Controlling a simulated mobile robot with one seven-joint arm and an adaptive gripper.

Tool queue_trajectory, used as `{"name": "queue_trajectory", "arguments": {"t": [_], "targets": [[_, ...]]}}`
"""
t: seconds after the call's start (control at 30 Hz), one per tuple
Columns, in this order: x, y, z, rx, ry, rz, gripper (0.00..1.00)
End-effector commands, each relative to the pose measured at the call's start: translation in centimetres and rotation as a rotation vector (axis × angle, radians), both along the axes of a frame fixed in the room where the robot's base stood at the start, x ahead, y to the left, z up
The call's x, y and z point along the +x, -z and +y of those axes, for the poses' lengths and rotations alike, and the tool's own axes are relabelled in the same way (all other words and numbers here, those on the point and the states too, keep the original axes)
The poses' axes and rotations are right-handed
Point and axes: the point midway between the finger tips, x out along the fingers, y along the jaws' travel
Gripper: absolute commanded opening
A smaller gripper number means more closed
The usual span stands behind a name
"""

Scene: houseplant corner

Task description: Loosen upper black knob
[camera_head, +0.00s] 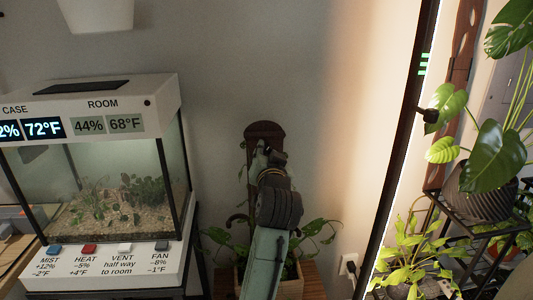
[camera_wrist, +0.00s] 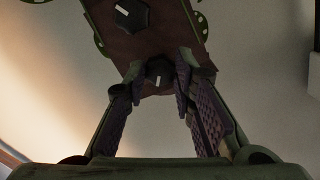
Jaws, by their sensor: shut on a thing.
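A dark brown board (camera_head: 265,129) with a rounded top stands upright behind a potted plant, and it also shows in the wrist view (camera_wrist: 178,30). Two black knobs with white marks sit on it. The wrist view appears upside down, so the upper black knob (camera_wrist: 160,71) is the one near the board's end. My gripper (camera_head: 261,147) is shut on this knob, with a fingertip on each side of it in the wrist view. The lower black knob (camera_wrist: 133,14) is clear of the fingers. In the head view, my gripper and arm hide both knobs.
A glass case (camera_head: 105,190) with a display and several buttons stands at left. The plant's leaves (camera_head: 315,240) and wooden pot (camera_head: 291,286) surround my arm low down. A dark-framed lit panel (camera_head: 395,160) and a plant rack (camera_head: 480,235) stand at right. The wall between is bare.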

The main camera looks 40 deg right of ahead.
Motion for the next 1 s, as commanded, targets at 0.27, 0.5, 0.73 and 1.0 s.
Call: {"name": "queue_trajectory", "arguments": {"t": [0.27,0.5,0.73,1.0], "targets": [[-0.03,0.08,-0.02,-0.218,0.001,0.134,0.00],[-0.04,0.15,-0.03,-0.371,0.000,0.229,0.00],[-0.02,0.16,-0.03,-0.468,0.000,0.288,0.00],[-0.01,0.13,-0.01,-0.516,0.000,0.317,0.00]]}}
